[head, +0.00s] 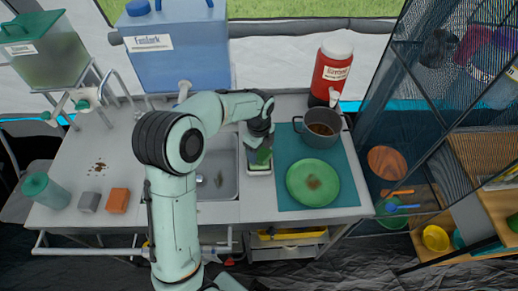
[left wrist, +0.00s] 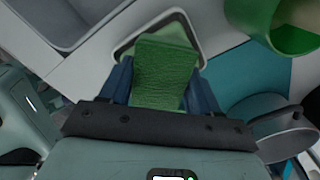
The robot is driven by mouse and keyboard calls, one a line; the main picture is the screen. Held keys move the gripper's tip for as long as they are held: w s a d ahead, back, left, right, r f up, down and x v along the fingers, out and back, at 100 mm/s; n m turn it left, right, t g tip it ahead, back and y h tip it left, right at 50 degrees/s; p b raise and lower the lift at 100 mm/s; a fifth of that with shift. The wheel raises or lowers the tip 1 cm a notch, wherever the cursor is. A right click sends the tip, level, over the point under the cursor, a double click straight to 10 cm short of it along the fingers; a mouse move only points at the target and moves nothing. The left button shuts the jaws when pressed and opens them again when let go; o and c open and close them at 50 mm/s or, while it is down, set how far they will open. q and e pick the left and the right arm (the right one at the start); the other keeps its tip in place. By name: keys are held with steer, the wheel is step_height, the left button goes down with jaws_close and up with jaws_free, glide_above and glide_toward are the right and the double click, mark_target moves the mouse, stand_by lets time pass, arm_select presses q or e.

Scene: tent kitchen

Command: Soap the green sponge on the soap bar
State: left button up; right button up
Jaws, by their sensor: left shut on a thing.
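My left gripper (head: 262,146) is shut on the green sponge (head: 263,157), which points down over a small white-rimmed dish (head: 259,172) between the sink and the teal mat. In the left wrist view the green sponge (left wrist: 165,75) sits between the two blue fingers, with its far end over the dish (left wrist: 203,52). The sponge covers most of the dish. I cannot make out the soap bar clearly under it, nor tell whether the sponge touches it. My right gripper is not in view.
The sink (head: 218,170) is left of the dish. A teal mat (head: 290,150) to the right holds a stained green plate (head: 313,183) and a grey pot (head: 322,125). An orange block (head: 118,200), a grey block (head: 89,202) and a green cup (head: 42,190) stand at the left.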

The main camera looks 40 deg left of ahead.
arm_select(q)
steer(key=shift+f+b, duration=0.3)
steer(key=shift+f, duration=0.55)
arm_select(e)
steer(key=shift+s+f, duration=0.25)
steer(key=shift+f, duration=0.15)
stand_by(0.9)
arm_select(q)
steer(key=shift+r, duration=0.1)
steer(key=shift+r+p, duration=0.9)
steer(key=shift+r, duration=0.7)
steer(key=shift+r+p, duration=0.95)
steer(key=shift+r, duration=0.95)
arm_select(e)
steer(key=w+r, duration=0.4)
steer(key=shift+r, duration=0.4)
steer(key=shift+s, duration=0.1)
arm_select(q)
steer(key=shift+s, duration=0.1)
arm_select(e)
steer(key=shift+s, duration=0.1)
